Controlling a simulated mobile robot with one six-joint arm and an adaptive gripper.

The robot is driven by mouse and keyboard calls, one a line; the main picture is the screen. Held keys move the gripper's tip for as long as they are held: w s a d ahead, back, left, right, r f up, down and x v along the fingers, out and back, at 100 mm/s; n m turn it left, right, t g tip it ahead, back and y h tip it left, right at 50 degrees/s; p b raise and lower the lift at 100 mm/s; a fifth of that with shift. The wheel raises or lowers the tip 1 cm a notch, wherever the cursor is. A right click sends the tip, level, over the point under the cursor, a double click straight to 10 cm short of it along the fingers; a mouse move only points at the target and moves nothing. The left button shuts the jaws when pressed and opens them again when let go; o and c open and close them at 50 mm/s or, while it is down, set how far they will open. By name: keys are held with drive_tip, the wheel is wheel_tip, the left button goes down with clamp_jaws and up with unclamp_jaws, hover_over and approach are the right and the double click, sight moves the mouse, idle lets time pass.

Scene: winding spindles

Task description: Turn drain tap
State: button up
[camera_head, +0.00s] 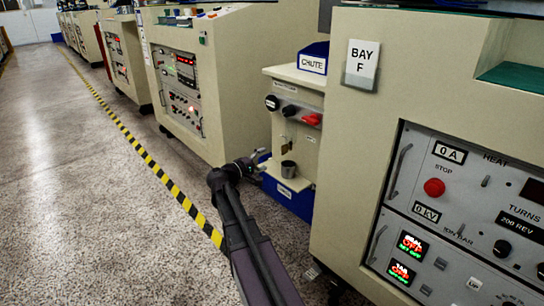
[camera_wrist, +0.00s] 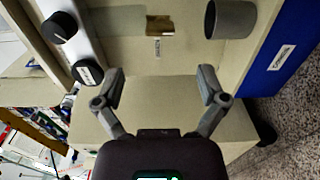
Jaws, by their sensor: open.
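A cream unit (camera_head: 297,90) beside the Bay F machine carries small controls on its face. A red handle (camera_head: 312,119) sits at its upper right, with two black knobs (camera_head: 271,103) to its left. I cannot read which control is the drain tap. Below them are a small brass-brown part (camera_head: 284,145) and a grey cup (camera_head: 288,169). My gripper (camera_head: 256,164) is low, just left of the cup. In the wrist view my gripper (camera_wrist: 161,70) is open and empty, with the cup (camera_wrist: 230,20), the brass-brown part (camera_wrist: 159,25) and the knobs (camera_wrist: 58,27) beyond its fingertips. The red handle is not visible there.
The Bay F cabinet (camera_head: 345,140) stands close on the right, another machine (camera_head: 225,80) on the left. A blue bin (camera_head: 289,198) forms the unit's lower front. The speckled floor (camera_head: 80,200) is clear, with a yellow-black stripe (camera_head: 150,160) along the machines.

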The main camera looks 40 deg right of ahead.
drive_tip(key=shift+s+a, duration=0.1)
drive_tip(key=shift+a, duration=1.25)
drive_tip(key=s+a+y+p, duration=0.5)
drive_tip(key=a+y+p, duration=0.15)
drive_tip(key=a, duration=0.45)
drive_tip(key=s+a+r+m+g+y+p, duration=0.1)
drive_tip(key=s+a+y+p, duration=0.55)
drive_tip(key=a, duration=0.35)
drive_tip(key=s+a+y+p, duration=0.5)
drive_tip(key=a+p, duration=0.2)
drive_tip(key=a, duration=0.4)
wheel_tip(320, 180, up, 37)
drive_tip(key=p, duration=3.6)
drive_tip(key=shift+w+d+p, duration=0.15)
drive_tip(key=shift+w+p, duration=0.15)
drive_tip(key=shift+p, duration=0.1)
